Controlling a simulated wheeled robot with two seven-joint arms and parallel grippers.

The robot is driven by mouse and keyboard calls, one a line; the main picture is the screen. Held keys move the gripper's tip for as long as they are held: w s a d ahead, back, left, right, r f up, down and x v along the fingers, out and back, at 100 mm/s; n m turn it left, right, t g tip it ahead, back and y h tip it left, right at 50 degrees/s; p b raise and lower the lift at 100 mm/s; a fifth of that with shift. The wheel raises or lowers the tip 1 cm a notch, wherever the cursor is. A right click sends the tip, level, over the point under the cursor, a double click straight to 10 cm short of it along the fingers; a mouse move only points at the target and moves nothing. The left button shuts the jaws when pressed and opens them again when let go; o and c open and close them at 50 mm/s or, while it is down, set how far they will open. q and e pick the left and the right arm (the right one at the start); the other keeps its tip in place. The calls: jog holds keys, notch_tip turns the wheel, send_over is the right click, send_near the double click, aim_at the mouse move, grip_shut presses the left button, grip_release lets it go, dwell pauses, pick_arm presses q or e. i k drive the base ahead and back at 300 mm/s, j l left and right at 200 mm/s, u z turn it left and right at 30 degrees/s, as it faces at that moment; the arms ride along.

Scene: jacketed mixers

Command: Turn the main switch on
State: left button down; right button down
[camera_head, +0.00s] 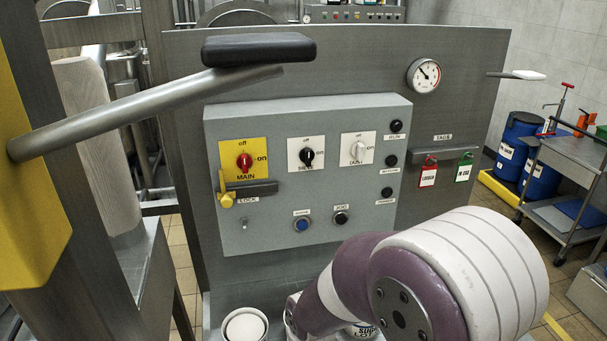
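The main switch (244,162) is a red knob on a yellow plate at the upper left of the grey control box (270,225). Its plate reads "off" above, "on" to the right and "MAIN" below. The knob looks upright, toward "off", but it is small in view. Just below it, a dark bar (252,188) labelled "LOCK" sticks out, with a yellow lock-like piece (226,198) at its left end. My purple and white right arm fills the lower right, in front of the box's lower right. Neither gripper shows, and nothing of mine is seen touching the switch.
A black-handled lever (258,50) reaches from a yellow post (25,200) across the upper left, above the box. A black knob (306,155) and a white knob (358,150) sit right of the switch. Red and green tags (428,172) hang farther right. A white bowl (245,326) stands below.

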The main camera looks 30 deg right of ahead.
aim_at(244, 161)
jog(key=k+l+z, duration=0.15)
jog(key=l, duration=0.3)
jog(key=k+l+z, duration=0.1)
jog(key=l, duration=0.35)
jog(key=k+l+z, duration=0.15)
jog(key=l, duration=0.3)
